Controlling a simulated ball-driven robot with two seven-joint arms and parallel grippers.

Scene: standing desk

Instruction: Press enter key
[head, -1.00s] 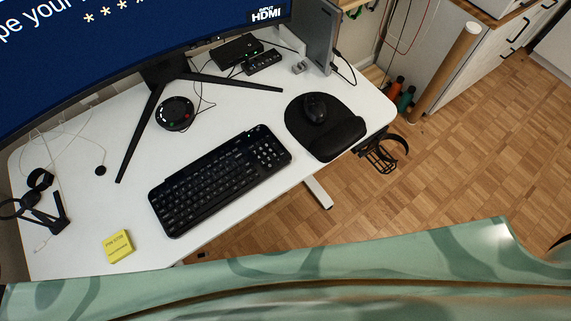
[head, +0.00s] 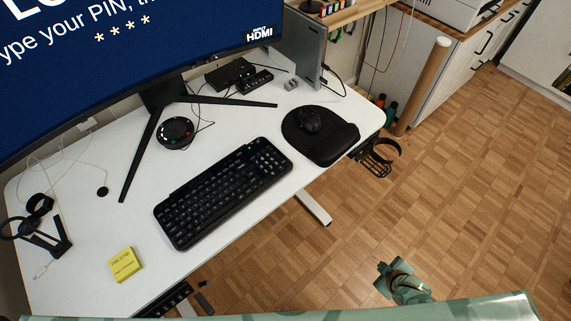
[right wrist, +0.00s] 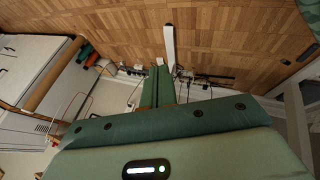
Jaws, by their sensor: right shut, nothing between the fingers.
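The black keyboard (head: 222,193) lies at an angle on the white desk, near its front edge. Its right end has a number pad; the enter key is too small to tell apart from the other keys. The dark blue monitor (head: 60,90) shows part of a PIN prompt with several asterisks. My right gripper (right wrist: 158,86) shows in the right wrist view with its green fingers together and empty, over the floor and away from the keyboard. A green part of mine shows low at the right in the head view. My left gripper is not in view.
A mouse (head: 309,120) sits on a black wrist-rest pad (head: 335,143) right of the keyboard. A yellow note block (head: 125,265) lies front left. A round black device (head: 175,133) and the monitor's stand leg (head: 140,155) are behind the keyboard. Wooden floor is open at right.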

